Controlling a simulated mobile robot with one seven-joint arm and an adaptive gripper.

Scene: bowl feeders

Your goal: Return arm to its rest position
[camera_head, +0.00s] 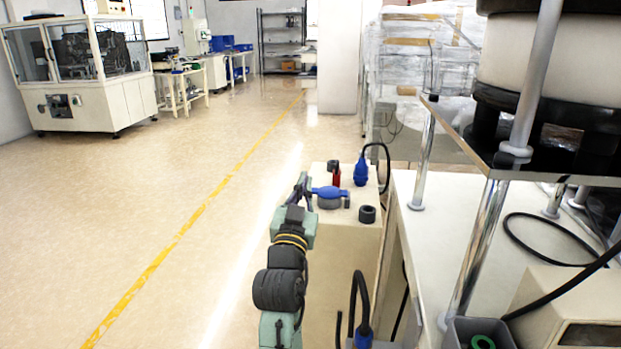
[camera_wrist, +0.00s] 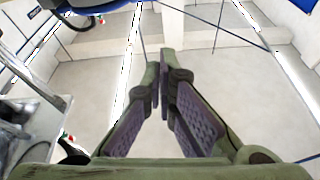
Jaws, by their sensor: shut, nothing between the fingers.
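My arm reaches up from the bottom of the head view, with teal and black links. My gripper (camera_head: 301,187) is at its far end, beside the cream cabinet (camera_head: 346,250) and close to the left of a blue-handled fitting (camera_head: 330,196); I cannot tell whether they touch. In the wrist view my gripper (camera_wrist: 164,62) points away from the camera. Its green fingers with dark ridged pads come together at the tips, and nothing shows between them.
A blue bulb-shaped part (camera_head: 361,171) with a black cable and a black ring (camera_head: 367,214) are on the cabinet. A white bench (camera_head: 455,225) with a metal-legged stand (camera_head: 478,245) is at right. The floor (camera_head: 130,210) at left is open.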

